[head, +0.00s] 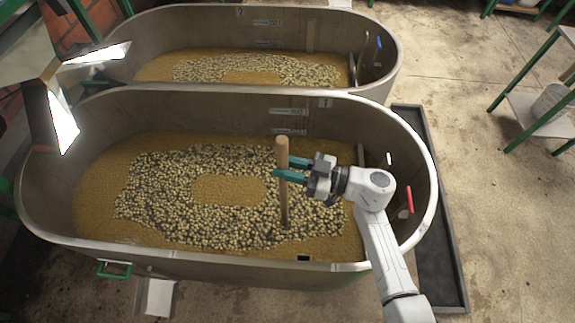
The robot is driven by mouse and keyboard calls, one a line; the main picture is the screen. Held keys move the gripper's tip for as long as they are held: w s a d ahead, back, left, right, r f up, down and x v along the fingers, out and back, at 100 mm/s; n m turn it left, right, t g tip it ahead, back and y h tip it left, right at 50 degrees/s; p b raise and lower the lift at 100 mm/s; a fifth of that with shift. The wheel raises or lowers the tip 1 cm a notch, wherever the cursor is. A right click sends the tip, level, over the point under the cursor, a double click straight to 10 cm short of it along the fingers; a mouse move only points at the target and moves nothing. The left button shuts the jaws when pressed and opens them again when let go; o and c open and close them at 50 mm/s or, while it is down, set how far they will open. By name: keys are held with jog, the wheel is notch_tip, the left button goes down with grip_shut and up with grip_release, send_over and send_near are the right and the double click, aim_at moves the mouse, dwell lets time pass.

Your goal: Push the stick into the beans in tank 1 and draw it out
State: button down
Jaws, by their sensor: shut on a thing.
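The stick (283,157) is a round wooden rod, held nearly upright over the right part of the nearer tank. My gripper (284,168), with green fingers, is shut on its upper part. The stick's lower end reaches down to the beans (160,185); I cannot tell how deep it goes. The beans lie as a pale and dark ring on brown liquid, around a bare brown patch. The nearer tank (427,165) is a grey oval tub marked 1 on its inner far wall.
A second oval tank (391,45) marked 2 stands behind, also with beans. A red-handled item (409,198) is at the nearer tank's right inner wall. A metal chute (62,115) overhangs the left rim. A green-framed shelf (530,115) stands right, beyond open floor.

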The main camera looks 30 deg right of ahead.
jog(key=shift+f+b, duration=2.6)
notch_tip(320, 180, up, 10)
jog(key=p, duration=1)
jog(key=shift+f+p, duration=0.25)
jog(key=shift+p, duration=0.1)
notch_tip(320, 180, up, 3)
jog(key=shift+f+p, duration=0.2)
jog(key=shift+p, duration=0.2)
notch_tip(320, 180, up, 31)
send_over(287, 152)
jog(key=shift+w+d, duration=0.15)
jog(key=shift+d, duration=0.05)
jog(key=w+f+m+t+h+b, duration=0.2)
jog(key=f+h, duration=0.1)
jog(key=f, duration=1.3)
jog(key=w+f+m+t+h+b, duration=0.1)
jog(key=w+f+m+h+b, duration=0.2)
jog(key=f, duration=1.3)
jog(key=shift+w+f+t+h+b, duration=0.2)
jog(key=shift+f+t+h+b, duration=0.1)
jog(key=shift+t+h+b, duration=0.1)
jog(key=shift+a, duration=0.1)
